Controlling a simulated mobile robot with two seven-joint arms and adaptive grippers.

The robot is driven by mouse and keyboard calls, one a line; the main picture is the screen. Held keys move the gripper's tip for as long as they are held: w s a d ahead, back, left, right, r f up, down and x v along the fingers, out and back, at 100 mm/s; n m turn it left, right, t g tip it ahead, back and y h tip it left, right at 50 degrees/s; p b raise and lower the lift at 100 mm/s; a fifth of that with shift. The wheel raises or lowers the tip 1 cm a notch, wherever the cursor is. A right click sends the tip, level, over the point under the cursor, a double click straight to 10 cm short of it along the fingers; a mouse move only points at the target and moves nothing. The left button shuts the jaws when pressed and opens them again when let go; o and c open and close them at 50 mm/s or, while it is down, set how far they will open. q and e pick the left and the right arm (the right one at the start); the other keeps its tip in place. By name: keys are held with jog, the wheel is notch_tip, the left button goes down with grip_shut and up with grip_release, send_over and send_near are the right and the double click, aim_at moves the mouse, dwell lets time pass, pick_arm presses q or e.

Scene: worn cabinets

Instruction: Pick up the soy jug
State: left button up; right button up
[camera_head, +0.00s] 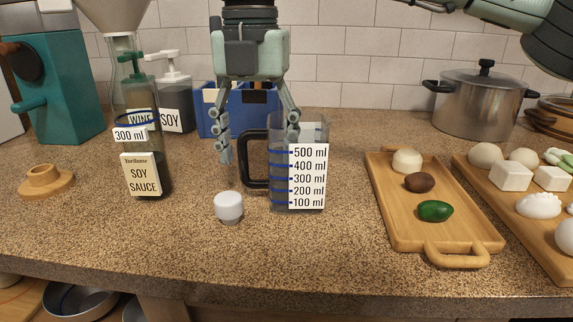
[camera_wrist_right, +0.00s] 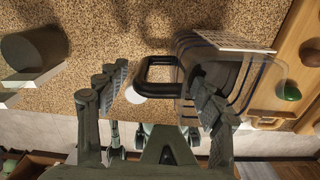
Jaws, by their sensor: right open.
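A clear measuring jug (camera_head: 299,204) with a dark handle (camera_head: 249,160) and a white millilitre label stands upright on the counter; it also shows in the right wrist view (camera_wrist_right: 250,85). Its inside looks dark; I cannot tell its contents. My right gripper (camera_head: 258,146) points down over the handle side, open. One finger is left of the handle and the other overlaps the jug's near-handle wall. In the right wrist view the handle (camera_wrist_right: 147,75) lies between the fingers (camera_wrist_right: 160,92); contact is unclear. A soy sauce bottle (camera_head: 147,180) stands left. My left gripper is out of view.
A white cap (camera_head: 229,206) sits just in front of the handle. A pump bottle marked SOY (camera_head: 172,85) and a blue bin (camera_head: 208,122) stand behind. A wooden tray (camera_head: 442,232) with food is right of the jug. A steel pot (camera_head: 478,105) stands at back right.

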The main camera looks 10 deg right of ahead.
aim_at(256, 181)
notch_tip(256, 181, down, 4)
jog(key=shift+w+a+f, duration=0.1)
jog(key=shift+w, duration=0.05)
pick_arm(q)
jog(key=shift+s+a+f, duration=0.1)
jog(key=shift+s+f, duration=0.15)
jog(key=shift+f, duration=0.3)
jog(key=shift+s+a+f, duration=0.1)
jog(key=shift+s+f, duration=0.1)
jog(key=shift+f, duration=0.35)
pick_arm(e)
jog(key=shift+c, duration=0.5)
grip_shut()
